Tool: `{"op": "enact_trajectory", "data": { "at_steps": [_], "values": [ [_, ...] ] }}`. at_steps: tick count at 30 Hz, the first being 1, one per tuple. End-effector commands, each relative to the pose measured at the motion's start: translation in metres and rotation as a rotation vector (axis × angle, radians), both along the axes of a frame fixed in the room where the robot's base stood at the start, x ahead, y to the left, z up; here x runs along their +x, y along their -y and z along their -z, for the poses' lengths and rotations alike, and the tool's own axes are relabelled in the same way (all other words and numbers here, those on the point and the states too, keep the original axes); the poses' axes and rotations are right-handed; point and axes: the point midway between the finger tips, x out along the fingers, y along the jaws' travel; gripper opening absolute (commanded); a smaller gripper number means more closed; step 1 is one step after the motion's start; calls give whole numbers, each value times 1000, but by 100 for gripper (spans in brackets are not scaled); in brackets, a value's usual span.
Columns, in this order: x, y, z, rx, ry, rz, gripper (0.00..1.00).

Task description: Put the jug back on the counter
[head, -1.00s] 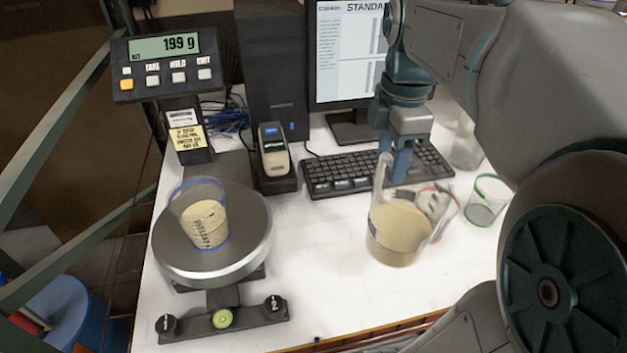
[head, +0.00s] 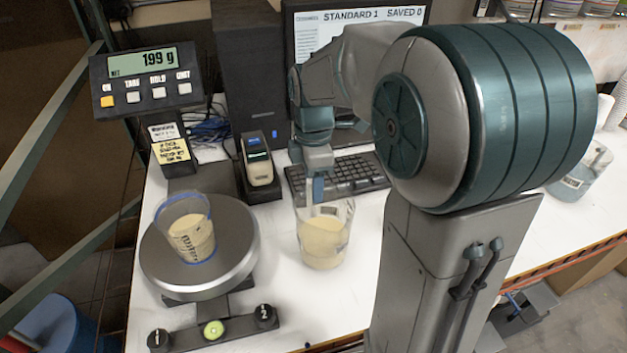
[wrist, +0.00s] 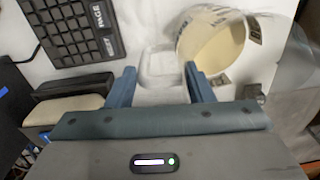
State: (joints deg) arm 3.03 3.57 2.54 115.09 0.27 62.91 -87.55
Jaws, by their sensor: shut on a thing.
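The jug (head: 324,241) is clear plastic and partly filled with a cream-coloured material. It is in the middle of the head view, right of the scale, and looks roughly upright. My gripper (head: 314,190) comes down from above and is shut on its handle. In the wrist view the clear handle (wrist: 160,66) lies between my fingers, with the jug (wrist: 214,48) beyond to the right. The white counter (head: 286,312) is under the jug; I cannot tell whether its base touches. My arm hides the counter further right.
A scale (head: 240,262) holds a blue-rimmed cup (head: 188,238) of cream material; its display (head: 140,62) reads 199 g. A keyboard (head: 360,172) and a small handheld device (head: 259,160) stand behind. Another clear container (head: 578,180) stands at the far right. Counter in front of the jug is bare.

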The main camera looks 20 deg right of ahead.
Motion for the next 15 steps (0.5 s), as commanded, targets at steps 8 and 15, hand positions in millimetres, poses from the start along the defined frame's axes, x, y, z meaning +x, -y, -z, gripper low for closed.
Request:
{"op": "enact_trajectory", "data": {
  "at_steps": [8, 15],
  "values": [
    [0, 0, 9, 0, 3, 0, 0],
    [0, 0, 14, 0, 2, 0, 50]
  ]
}}
